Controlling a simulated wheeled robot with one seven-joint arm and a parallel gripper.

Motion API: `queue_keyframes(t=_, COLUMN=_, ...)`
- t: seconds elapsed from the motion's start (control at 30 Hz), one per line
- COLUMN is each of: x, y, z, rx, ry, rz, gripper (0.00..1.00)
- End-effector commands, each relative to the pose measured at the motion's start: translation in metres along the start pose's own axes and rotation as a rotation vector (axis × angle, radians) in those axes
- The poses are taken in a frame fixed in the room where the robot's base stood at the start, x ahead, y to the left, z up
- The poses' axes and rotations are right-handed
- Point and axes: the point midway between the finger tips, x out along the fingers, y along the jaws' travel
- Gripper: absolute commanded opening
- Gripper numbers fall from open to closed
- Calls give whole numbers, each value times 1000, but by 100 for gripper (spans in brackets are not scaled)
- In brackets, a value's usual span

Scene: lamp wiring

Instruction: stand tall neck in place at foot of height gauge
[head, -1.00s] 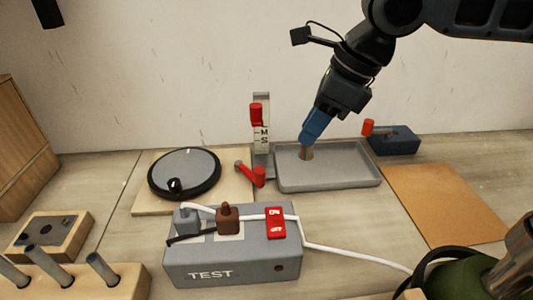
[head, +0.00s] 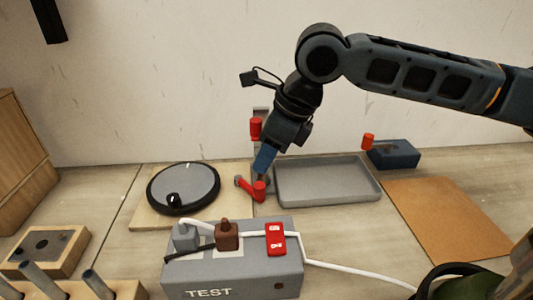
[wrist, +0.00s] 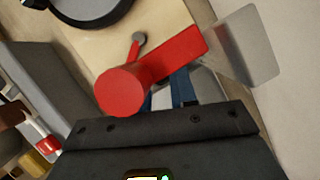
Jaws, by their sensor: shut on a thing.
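The height gauge (head: 261,147) stands upright by the back wall, left of the grey tray, with a red slider (head: 256,128) on its lettered post and a red lever (head: 246,186) at its foot. My gripper (head: 263,164) points down in front of the post, close above the foot. Its blue fingers are shut on a slim piece, taken to be the tall neck, which is mostly hidden by the fingers and the red parts. In the wrist view a red part of the gauge (wrist: 122,92) covers most of the fingertips (wrist: 180,85). I cannot tell whether the neck touches the foot.
The grey tray (head: 325,200) right of the gauge looks empty. A round dark disc (head: 184,185) lies on a board to the left. The TEST box (head: 235,278) with plugs and a white cable stands in front. A blue block (head: 393,154) sits at back right.

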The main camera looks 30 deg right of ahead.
Motion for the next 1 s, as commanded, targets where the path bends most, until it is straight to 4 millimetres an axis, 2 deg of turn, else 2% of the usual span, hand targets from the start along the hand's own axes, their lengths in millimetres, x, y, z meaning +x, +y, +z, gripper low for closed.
queue_keyframes(t=0.37, x=4, y=0, z=-1, rx=0, ry=-1, rz=-1, gripper=0)
queue_keyframes(t=0.4, x=3, y=0, z=-1, rx=0, ry=-1, rz=-1, gripper=31)
queue_keyframes(t=0.63, x=3, y=0, z=-1, rx=0, ry=-1, rz=-1, gripper=52)
queue_keyframes(t=0.87, x=2, y=0, z=0, rx=0, ry=-1, rz=-1, gripper=52)
queue_keyframes(t=1.0, x=-6, y=-1, z=0, rx=0, ry=-1, rz=-2, gripper=52)
